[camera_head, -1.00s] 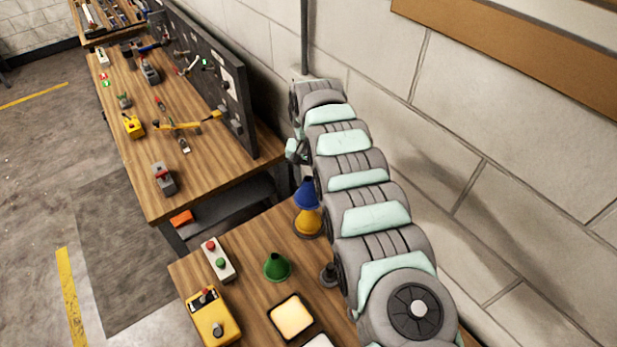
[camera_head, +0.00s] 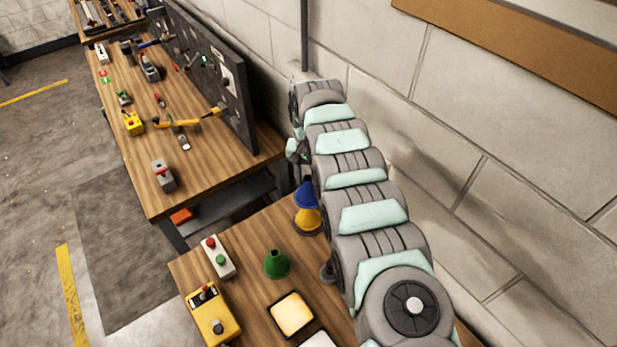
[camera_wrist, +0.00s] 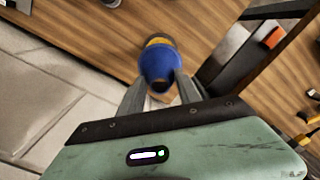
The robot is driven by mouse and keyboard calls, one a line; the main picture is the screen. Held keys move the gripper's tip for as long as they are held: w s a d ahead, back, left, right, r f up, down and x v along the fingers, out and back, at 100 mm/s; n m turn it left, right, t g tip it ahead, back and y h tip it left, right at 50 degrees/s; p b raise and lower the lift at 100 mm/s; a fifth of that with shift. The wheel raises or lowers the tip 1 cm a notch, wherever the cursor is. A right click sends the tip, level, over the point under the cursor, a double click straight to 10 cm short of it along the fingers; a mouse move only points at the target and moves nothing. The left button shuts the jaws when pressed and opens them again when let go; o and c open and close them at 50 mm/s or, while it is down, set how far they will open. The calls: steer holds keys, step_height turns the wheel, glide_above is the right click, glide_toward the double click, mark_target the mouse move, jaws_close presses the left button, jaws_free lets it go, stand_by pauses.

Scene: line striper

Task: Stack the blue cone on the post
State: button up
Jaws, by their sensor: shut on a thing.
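The blue cone (camera_head: 306,193) is upright directly over the yellow cone (camera_head: 308,219) at the back of the near bench. In the wrist view, my gripper (camera_wrist: 161,75) has a finger on each side of the blue cone (camera_wrist: 158,63) and is shut on it. A bit of the yellow cone (camera_wrist: 158,41) shows beyond it. The cones hide any post inside them. I cannot tell whether the blue cone rests fully on the yellow one. In the head view, my arm hides the fingers.
A green cone (camera_head: 277,264) stands apart on the bench. A small dark stand (camera_head: 328,271) is partly behind my arm. A button box (camera_head: 218,256), a yellow device (camera_head: 213,318) and a lit square panel (camera_head: 291,314) lie nearer. A wall runs along the right.

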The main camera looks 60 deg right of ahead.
steer(key=shift+f+b, duration=0.3)
steer(key=shift+f, duration=0.75)
stand_by(1.1)
steer(key=shift+f+b, duration=0.75)
steer(key=shift+f, duration=0.55)
steer(key=shift+f+b, duration=0.8)
steer(key=shift+f, duration=0.4)
steer(key=shift+f+b, duration=2.2)
steer(key=shift+f, duration=0.15)
steer(key=o, duration=1.3)
steer(key=shift+r, duration=0.1)
steer(key=shift+c, duration=1.4)
